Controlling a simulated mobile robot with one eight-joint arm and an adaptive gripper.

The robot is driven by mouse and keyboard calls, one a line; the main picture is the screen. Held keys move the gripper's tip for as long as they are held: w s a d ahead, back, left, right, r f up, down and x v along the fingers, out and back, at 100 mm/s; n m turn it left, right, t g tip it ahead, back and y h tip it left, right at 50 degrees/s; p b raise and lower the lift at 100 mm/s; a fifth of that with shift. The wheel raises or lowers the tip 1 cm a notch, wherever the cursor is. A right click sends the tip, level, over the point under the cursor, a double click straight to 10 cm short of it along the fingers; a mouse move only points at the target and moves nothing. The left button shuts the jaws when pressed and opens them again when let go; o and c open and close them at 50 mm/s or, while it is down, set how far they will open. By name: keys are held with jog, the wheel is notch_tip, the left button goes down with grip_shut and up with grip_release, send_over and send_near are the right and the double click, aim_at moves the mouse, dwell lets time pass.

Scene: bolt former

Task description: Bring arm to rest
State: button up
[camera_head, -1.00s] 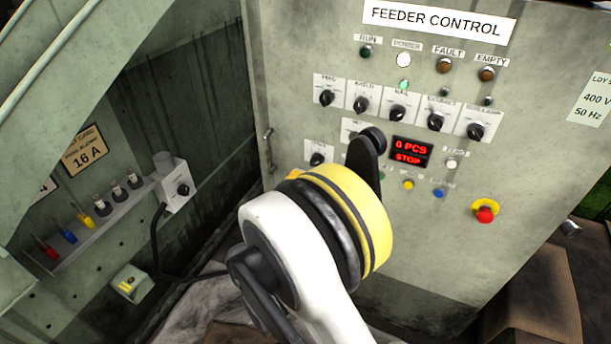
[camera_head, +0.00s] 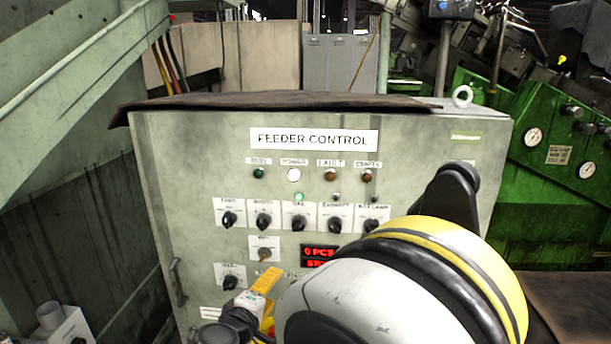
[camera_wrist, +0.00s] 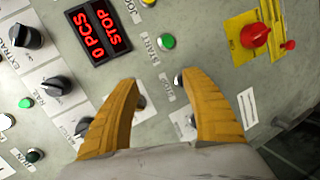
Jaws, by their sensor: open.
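My gripper (camera_wrist: 157,82) is open, its two yellow fingers apart in front of the feeder control panel in the wrist view. Nothing is held between them. In the head view part of my gripper (camera_head: 263,283) shows as a yellow finger low before the panel, left of my arm's yellow-ringed joint. The feeder control cabinet (camera_head: 160,190) stands upright in front of me. Its red display (camera_wrist: 97,32) reads 0 PCS and STOP; in the head view my arm partly hides it. I cannot tell whether the fingers touch the panel.
The panel has several black knobs (camera_head: 299,222), a green button (camera_wrist: 167,40) and a red emergency stop (camera_wrist: 255,38) on a yellow plate. A dark mat (camera_head: 290,100) covers the cabinet top. A green machine with gauges (camera_head: 533,137) stands right; a grey box (camera_head: 68,328) is at lower left.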

jog(key=s+d+r+m+g, duration=0.2)
jog(key=s+d+m, duration=0.1)
jog(key=d, duration=0.6)
jog(key=s+d+r+m+g, duration=0.2)
jog(key=s+d+r+g, duration=0.1)
jog(key=d, duration=0.7)
jog(key=s+d+m+g+y, duration=0.1)
jog(key=s+d+m, duration=0.3)
jog(key=s, duration=0.5)
jog(key=s+d+m+y, duration=0.2)
jog(key=s+d+m, duration=0.2)
jog(key=s, duration=0.5)
jog(key=shift+d+f+g, duration=0.25)
jog(key=shift+d+g, duration=0.15)
jog(key=shift+d, duration=0.25)
